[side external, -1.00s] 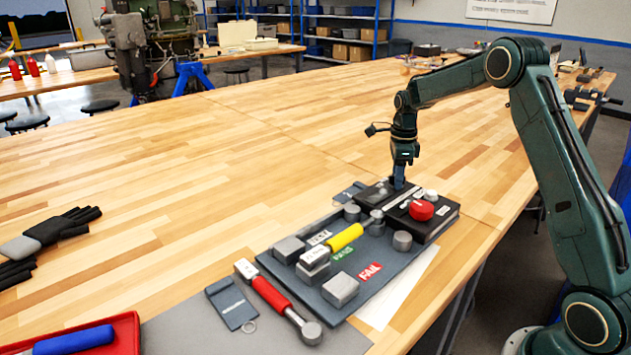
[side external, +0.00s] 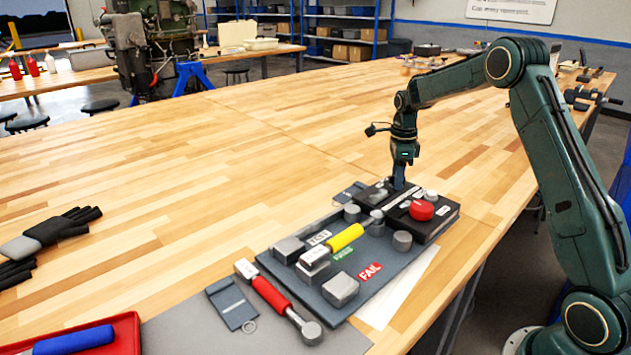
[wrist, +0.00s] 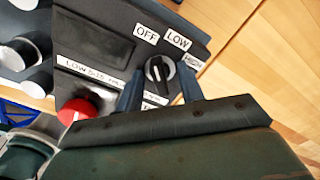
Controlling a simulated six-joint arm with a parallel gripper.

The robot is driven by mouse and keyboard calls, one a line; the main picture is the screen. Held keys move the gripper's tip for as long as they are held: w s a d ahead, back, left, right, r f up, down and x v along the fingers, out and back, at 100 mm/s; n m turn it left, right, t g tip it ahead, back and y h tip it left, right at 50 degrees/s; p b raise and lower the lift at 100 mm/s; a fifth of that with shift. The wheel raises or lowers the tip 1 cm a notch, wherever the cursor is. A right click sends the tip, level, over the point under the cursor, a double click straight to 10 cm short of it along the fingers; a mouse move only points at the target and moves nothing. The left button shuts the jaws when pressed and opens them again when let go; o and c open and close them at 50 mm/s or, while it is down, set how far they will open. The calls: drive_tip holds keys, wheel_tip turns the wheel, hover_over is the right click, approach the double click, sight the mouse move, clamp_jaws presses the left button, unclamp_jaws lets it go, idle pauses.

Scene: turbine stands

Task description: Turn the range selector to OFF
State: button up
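The range selector (wrist: 160,70) is a round black knob with a pale pointer mark, on a dark control box (side external: 440,224). In the wrist view the white labels OFF (wrist: 146,35), LOW (wrist: 177,38) and HIGH (wrist: 193,62) sit around its far side. The exact label the pointer faces is hard to read. My gripper (wrist: 160,76) has one finger on each side of the knob, with what looks like a small gap; contact is not clear. In the side view my gripper (side external: 399,182) points down at the box, and the knob is not clearly visible there.
A red button (side external: 421,210) stands on the box close to the selector; it also shows in the wrist view (wrist: 77,110). A grey tray (side external: 310,283) with metal blocks and a yellow-handled tool (side external: 345,236) lies in front.

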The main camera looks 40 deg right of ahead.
drive_tip(key=shift+o, duration=0.8)
drive_tip(key=shift+r, duration=2.5)
drive_tip(key=shift+s+a+r, duration=0.15)
drive_tip(key=shift+a+r, duration=0.15)
drive_tip(key=shift+r, duration=0.05)
drive_tip(key=s+a+r+n+t, duration=0.3)
drive_tip(key=s+a+r+n, duration=1)
drive_tip(key=a+n, duration=0.15)
drive_tip(key=s+a+f+n+t, duration=0.1)
drive_tip(key=s+a+n, duration=0.3)
drive_tip(key=s+n, duration=0.2)
drive_tip(key=s+a+f+n+t, duration=0.1)
drive_tip(key=s+a+n, duration=0.3)
drive_tip(key=s+n, duration=0.3)
drive_tip(key=s, duration=0.4)
drive_tip(key=shift+s+a+f+t, duration=0.25)
drive_tip(key=shift+t, duration=0.05)
